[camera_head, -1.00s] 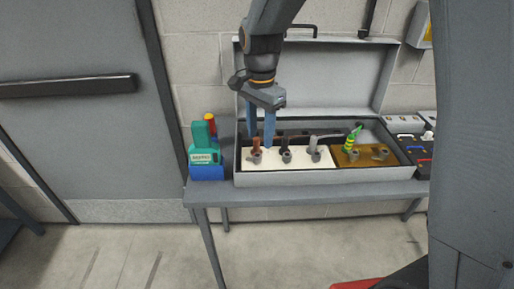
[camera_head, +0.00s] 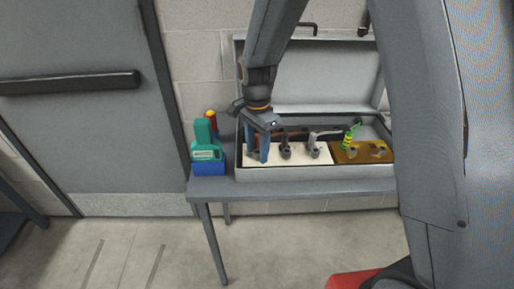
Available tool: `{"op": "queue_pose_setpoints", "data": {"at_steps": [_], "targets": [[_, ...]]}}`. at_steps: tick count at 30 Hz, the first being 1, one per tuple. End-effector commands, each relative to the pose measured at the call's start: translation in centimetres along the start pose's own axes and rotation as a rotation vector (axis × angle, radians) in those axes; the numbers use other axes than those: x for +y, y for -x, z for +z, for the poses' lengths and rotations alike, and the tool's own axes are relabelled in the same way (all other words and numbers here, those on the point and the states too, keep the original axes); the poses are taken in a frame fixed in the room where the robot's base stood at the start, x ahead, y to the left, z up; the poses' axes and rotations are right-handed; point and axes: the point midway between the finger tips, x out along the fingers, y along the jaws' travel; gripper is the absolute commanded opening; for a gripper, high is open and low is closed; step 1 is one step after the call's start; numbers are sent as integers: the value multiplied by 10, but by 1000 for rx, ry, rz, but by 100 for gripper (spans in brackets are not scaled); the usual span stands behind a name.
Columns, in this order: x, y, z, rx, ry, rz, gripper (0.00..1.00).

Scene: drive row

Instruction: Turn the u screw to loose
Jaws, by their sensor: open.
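An open grey terminal box (camera_head: 290,178) stands on a grey table. Inside, a white block (camera_head: 300,157) carries three screws, with brown, black and grey wires. No letters are legible; the leftmost screw (camera_head: 256,155), at the brown wire, is the likely u screw. My gripper (camera_head: 257,160) points down over it with its blue fingers apart, one on each side of that screw in the picture. The fingers hide much of the screw. I cannot tell whether they touch it.
The black-wire screw (camera_head: 286,154) and the grey-wire screw (camera_head: 313,153) stand close to the right. A brown block (camera_head: 362,153) with a green-yellow wire (camera_head: 350,136) is farther right. A green and blue tester (camera_head: 207,160) stands left of the box. The raised lid (camera_head: 310,80) is behind.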

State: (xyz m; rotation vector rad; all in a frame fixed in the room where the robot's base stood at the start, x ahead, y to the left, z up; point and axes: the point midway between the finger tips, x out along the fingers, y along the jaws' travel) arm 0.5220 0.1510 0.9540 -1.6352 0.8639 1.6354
Motion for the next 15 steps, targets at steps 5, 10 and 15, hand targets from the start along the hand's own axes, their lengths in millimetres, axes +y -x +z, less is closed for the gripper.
{"op": "queue_pose_setpoints", "data": {"at_steps": [5,10,15], "targets": [[0,0,0,0,0,0,27],[0,0,0,0,0,0,5],[0,1,0,0,54,0,5]]}}
